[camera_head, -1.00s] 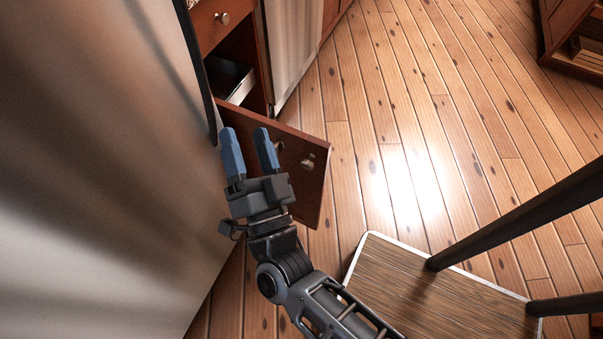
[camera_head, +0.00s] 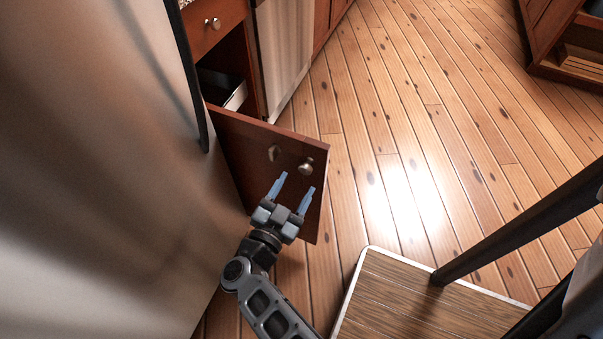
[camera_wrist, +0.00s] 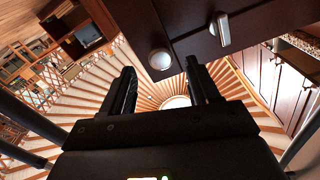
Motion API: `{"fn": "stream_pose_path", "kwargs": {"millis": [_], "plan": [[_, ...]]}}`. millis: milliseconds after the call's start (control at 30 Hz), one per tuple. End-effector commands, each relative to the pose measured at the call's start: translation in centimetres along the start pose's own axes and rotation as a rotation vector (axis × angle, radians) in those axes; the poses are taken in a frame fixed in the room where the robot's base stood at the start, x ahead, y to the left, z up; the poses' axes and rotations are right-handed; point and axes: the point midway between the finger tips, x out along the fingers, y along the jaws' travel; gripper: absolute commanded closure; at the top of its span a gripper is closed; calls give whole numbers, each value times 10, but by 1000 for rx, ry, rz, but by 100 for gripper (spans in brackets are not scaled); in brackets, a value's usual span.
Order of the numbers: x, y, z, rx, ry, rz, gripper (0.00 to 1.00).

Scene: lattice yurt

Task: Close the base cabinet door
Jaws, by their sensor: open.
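The base cabinet door (camera_head: 245,147) is reddish-brown wood and stands swung open, out from the cabinet opening (camera_head: 228,72). It carries a round metal knob (camera_head: 306,168) near its free edge and a second metal fitting (camera_head: 274,153) beside it. My gripper (camera_head: 293,191) is open and empty, with its blue fingers in front of the outer face, just below the knob in the head view. In the wrist view, the knob (camera_wrist: 160,59) and the longer fitting (camera_wrist: 222,29) show beyond my fingertips (camera_wrist: 160,75). Whether a finger touches the door is unclear.
A large steel appliance (camera_head: 95,190) stands close on the left, with a dark handle. A steel-fronted appliance (camera_head: 285,50) stands past the opening. A wood-topped stand (camera_head: 420,305) with dark posts is at lower right. The wooden floor (camera_head: 390,130) between is clear.

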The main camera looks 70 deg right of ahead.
Motion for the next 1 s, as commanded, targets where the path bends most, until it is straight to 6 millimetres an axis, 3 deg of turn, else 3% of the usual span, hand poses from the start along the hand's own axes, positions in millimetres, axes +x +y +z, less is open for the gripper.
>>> {"fn": "stream_pose_path", "kwargs": {"millis": [100, 300, 667, 1000], "plan": [[20, 0, -2, 0, 3, -1, 39], [40, 0, -1, 1, 2, -2, 39], [46, 0, 0, 2, 1, -2, 39], [45, 0, 0, 2, 1, -2, 72]]}}
